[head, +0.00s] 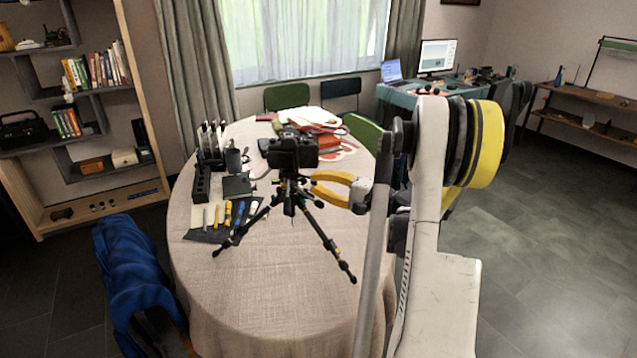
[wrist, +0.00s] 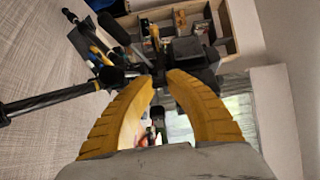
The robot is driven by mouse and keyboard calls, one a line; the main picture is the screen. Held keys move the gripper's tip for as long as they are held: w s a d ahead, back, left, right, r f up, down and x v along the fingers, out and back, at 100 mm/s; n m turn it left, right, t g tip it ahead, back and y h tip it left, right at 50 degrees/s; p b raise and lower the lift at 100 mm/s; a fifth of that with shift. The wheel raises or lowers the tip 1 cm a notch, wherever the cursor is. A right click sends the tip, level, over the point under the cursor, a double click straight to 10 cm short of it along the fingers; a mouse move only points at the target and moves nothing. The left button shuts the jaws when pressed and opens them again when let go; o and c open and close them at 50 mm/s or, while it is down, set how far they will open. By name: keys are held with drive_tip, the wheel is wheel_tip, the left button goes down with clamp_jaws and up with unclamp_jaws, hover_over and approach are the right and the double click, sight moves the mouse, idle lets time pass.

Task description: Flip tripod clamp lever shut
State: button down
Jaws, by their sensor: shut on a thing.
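A black tripod (head: 290,194) stands with its legs spread on the round table and carries a black camera (head: 291,152). My gripper (head: 313,184) reaches in from the right, its yellow fingers at the tripod's upper part just below the camera. In the wrist view the ribbed fingers (wrist: 161,78) close in on a dark part of the tripod between their tips. I cannot make out the clamp lever itself, nor its angle, because the fingers and dark parts overlap it. A tripod leg (wrist: 62,97) runs to the left in the wrist view.
The table (head: 215,275) has a beige cloth, bare at the front. Several small tools lie on a dark mat (head: 205,236) left of the tripod. A black rack (head: 201,184) and a dark box (head: 237,186) stand behind them.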

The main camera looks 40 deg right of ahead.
drive_tip(key=c, duration=1.3)
unclamp_jaws()
drive_tip(key=v, duration=1.2)
